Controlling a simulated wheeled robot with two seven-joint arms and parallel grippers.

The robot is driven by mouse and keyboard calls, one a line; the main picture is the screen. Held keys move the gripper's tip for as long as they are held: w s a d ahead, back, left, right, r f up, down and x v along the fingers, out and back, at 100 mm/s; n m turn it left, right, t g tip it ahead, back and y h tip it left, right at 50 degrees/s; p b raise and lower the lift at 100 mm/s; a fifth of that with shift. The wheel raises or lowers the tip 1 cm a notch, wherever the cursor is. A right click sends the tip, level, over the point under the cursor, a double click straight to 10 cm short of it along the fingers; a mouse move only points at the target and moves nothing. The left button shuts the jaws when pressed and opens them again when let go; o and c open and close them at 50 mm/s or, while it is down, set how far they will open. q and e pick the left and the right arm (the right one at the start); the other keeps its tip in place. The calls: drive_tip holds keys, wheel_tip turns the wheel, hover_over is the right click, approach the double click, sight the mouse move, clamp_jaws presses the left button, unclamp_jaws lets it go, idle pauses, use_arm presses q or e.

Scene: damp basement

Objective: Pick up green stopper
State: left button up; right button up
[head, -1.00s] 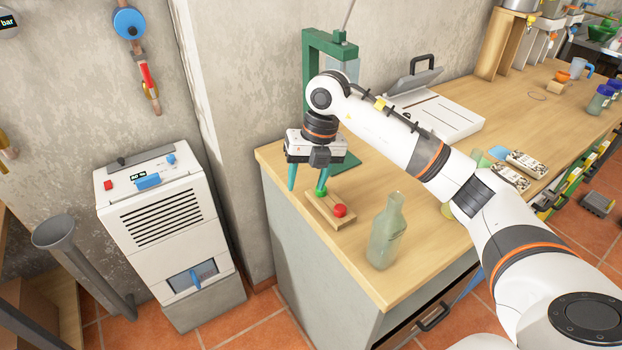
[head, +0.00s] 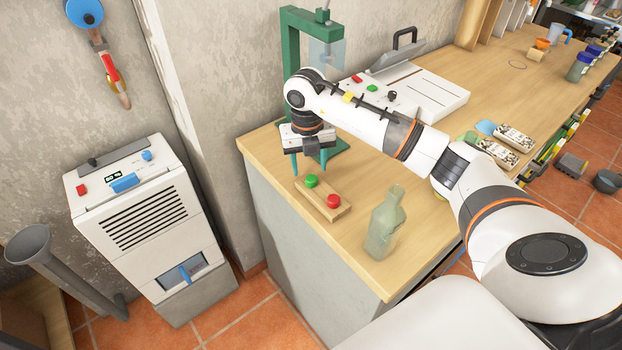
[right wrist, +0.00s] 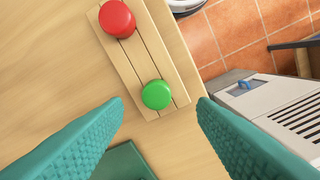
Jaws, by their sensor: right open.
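The green stopper (head: 311,181) sits at the far end of a small wooden block (head: 325,198) near the left edge of the workbench. A red stopper (head: 333,201) sits at the block's near end. In the right wrist view the green stopper (right wrist: 156,94) shows ahead of and between the two teal fingers, beyond their tips, with the red stopper (right wrist: 117,18) farther off. My right gripper (head: 310,170) is open and empty, pointing down just behind the green stopper, apart from it. My left gripper is not in view.
A greenish glass bottle (head: 384,224) stands on the workbench (head: 350,251) right of the block. A green press frame (head: 290,70) stands behind my right gripper. A white device with an open lid (head: 433,92) lies farther back. A white dehumidifier (head: 150,225) stands on the floor at left.

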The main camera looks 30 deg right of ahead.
sight(311, 178)
wheel_tip(311, 178, down, 4)
drive_tip(key=shift+s+d+p, duration=0.15)
drive_tip(key=shift+p, duration=0.2)
drive_tip(key=c, duration=1.1)
